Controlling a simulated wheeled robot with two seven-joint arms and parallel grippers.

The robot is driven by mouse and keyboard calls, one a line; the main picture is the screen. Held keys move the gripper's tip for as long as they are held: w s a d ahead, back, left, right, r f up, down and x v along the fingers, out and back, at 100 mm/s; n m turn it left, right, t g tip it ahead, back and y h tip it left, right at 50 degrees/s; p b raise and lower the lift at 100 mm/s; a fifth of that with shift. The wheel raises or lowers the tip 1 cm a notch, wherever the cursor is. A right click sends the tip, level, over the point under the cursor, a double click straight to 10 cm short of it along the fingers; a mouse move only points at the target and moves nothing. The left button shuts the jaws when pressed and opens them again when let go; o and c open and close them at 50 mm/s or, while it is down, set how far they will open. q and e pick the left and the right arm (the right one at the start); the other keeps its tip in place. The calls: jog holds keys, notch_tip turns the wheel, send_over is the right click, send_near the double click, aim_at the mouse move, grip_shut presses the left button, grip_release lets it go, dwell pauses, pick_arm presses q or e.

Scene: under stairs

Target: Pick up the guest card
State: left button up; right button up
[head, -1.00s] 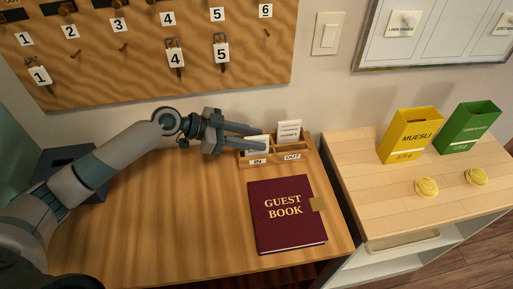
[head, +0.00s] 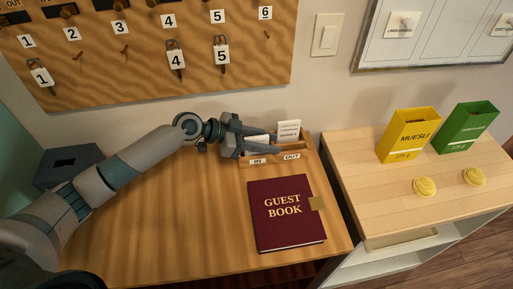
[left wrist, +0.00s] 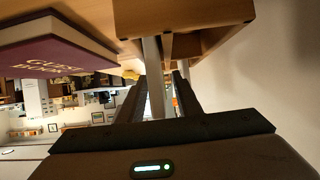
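A wooden tray (head: 300,157) with IN and OUT labels stands at the back right of the desk. A white card (head: 289,130) with small print I cannot read stands upright in it. A second white card (head: 257,140) stands on the IN side, partly hidden by my fingers. I cannot tell which is the guest card. My left gripper (head: 276,141) is open at the tray, one finger on each side of the IN-side card. In the left wrist view, a pale upright edge (left wrist: 154,75) shows between the fingers; contact is not clear. My right gripper is out of view.
A dark red guest book (head: 287,225) lies in front of the tray. A dark box (head: 68,163) stands at the desk's left. The key board (head: 150,75) hangs behind. The desk's middle is clear. A side cabinet (head: 365,180) stands right.

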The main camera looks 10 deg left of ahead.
aim_at(268, 135)
pick_arm(q)
grip_shut()
jog(key=shift+r, duration=0.15)
jog(key=shift+r+b, duration=0.55)
notch_tip(268, 135, up, 2)
jog(key=shift+r+b, duration=0.1)
jog(key=shift+b, duration=0.55)
jog(key=s+d+r+b, duration=0.3)
jog(key=d+r, duration=0.4)
jog(key=d, duration=0.4)
jog(key=shift+s+r, duration=0.25)
jog(key=shift+s, duration=0.15)
